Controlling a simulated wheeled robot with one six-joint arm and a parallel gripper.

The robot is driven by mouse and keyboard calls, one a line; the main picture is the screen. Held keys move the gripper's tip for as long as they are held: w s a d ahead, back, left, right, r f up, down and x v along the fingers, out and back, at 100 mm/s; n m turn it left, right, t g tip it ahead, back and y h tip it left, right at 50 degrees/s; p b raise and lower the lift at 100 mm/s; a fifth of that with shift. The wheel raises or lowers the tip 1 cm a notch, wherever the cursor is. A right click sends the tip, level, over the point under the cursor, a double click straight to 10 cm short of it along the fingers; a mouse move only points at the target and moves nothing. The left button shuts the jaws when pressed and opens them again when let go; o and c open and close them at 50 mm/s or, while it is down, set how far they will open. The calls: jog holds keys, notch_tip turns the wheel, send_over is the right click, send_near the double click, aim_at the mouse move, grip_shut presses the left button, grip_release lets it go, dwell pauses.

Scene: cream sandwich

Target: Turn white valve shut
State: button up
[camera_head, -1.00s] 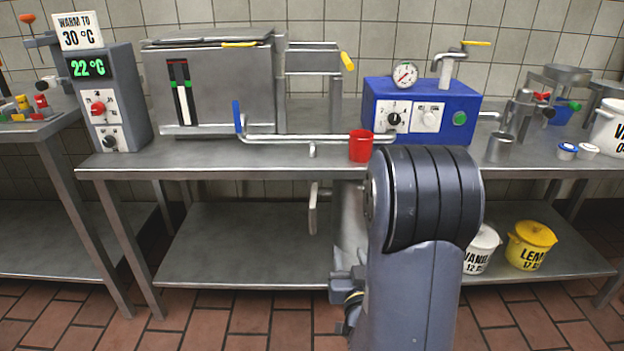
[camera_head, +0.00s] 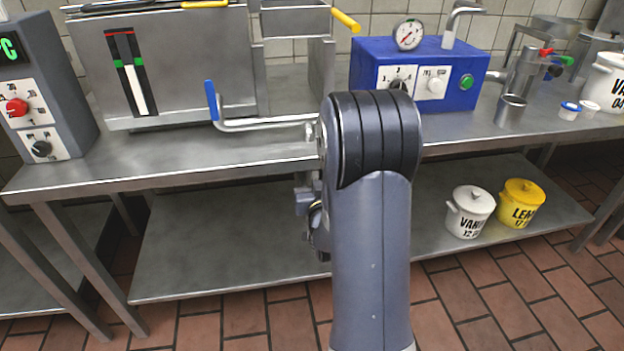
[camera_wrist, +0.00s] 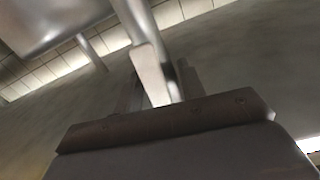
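A pale, whitish lever (camera_wrist: 152,75) shows in the wrist view, hanging from a metal pipe. I take it to be the white valve's handle. In the head view my arm hides it. My gripper (camera_wrist: 160,82) has its dark fingers on both sides of the lever, which reaches down between them. The fingers look apart; whether either touches the lever I cannot tell. In the head view only part of my wrist shows, left of my arm and below the bench top, and the fingers are hidden.
The steel bench (camera_head: 150,160) has a lower shelf (camera_head: 230,255). A blue-handled pipe (camera_head: 265,124), a steel tank (camera_head: 190,60) and a blue control box (camera_head: 465,75) stand on top. A white pot (camera_head: 470,212) and a yellow pot (camera_head: 522,203) sit on the shelf at right.

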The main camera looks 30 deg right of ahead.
grip_shut()
dwell(0.3)
dwell(0.3)
